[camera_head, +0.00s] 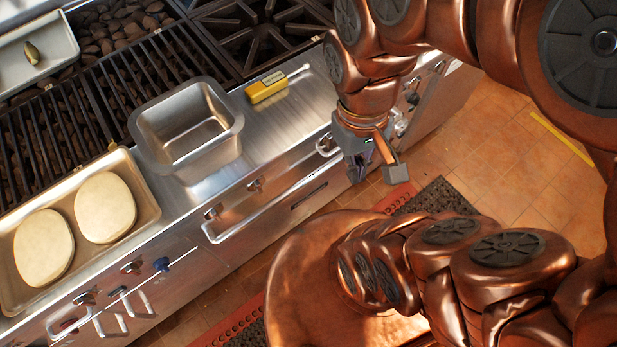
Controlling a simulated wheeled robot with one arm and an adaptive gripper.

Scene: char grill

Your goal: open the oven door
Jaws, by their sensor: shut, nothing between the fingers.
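The steel front of the range (262,205) runs diagonally below the counter. A long raised metal piece that looks like a handle (225,232) lies along it, with a dark slot (309,196) to its right. I see this front steeply from above, so the oven door's edges are not clear and I cannot tell whether it is fully closed. My gripper (374,172) is shut and empty. It points down in front of the range, right of the slot, and appears apart from the handle-like piece.
A deep steel pan (190,114), a yellow device with a probe (267,88) and a tray (147,205) with two pale round patties stand on top. Knobs (133,267) stick out of the front. A dark mat (440,198) lies on the tiled floor (510,180), which is open at right.

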